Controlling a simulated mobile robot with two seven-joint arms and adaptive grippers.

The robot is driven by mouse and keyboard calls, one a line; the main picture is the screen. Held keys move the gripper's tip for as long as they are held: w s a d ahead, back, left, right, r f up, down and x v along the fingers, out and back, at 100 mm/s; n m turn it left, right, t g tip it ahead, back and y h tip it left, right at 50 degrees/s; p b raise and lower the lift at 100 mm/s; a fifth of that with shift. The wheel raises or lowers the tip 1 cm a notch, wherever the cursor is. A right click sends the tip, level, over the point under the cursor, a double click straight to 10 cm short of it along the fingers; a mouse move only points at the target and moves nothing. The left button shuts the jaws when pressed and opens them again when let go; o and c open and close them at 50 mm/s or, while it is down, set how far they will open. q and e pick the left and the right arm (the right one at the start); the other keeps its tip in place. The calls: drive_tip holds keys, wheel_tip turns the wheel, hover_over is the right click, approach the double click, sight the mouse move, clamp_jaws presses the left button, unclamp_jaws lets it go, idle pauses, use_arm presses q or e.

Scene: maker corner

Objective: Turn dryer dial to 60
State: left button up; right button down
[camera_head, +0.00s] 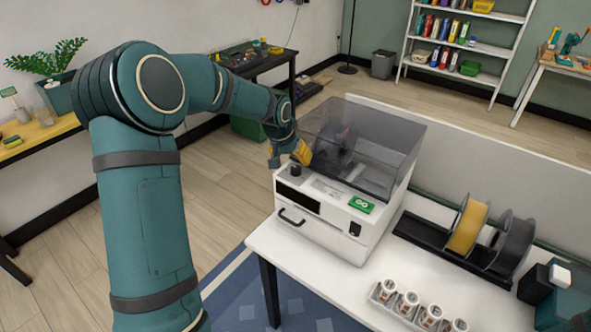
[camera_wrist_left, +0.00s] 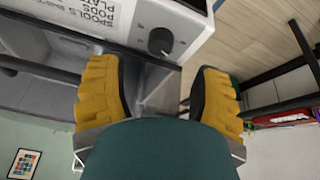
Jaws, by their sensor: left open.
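The dryer (camera_head: 322,222) is a white box with a smoked clear lid (camera_head: 372,150), standing on the white table. Its dark round dial (camera_head: 296,170) sits on the top left of the front panel. In the left wrist view the dial (camera_wrist_left: 160,41) shows a light pointer mark, but I cannot read any scale. My left gripper (camera_head: 301,153) hovers just behind and above the dial, by the lid's left edge. In the left wrist view its yellow-padded fingers (camera_wrist_left: 157,72) are spread and empty, with the dial beyond the gap, apart from them. My right gripper is not in view.
The dryer also bears a dark display, a black handle (camera_head: 291,217), a green label (camera_head: 361,204) and a black switch (camera_head: 355,229). To its right are spools (camera_head: 467,228) on a black rack. A tray of white jars (camera_head: 377,293) stands at the table's front.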

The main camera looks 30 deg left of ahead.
sight(295, 168)
use_arm(q)
drive_tip(key=x, duration=0.6)
drive_tip(key=shift+w+f+b, duration=0.1)
drive_tip(key=shift+f+b, duration=0.2)
clamp_jaws()
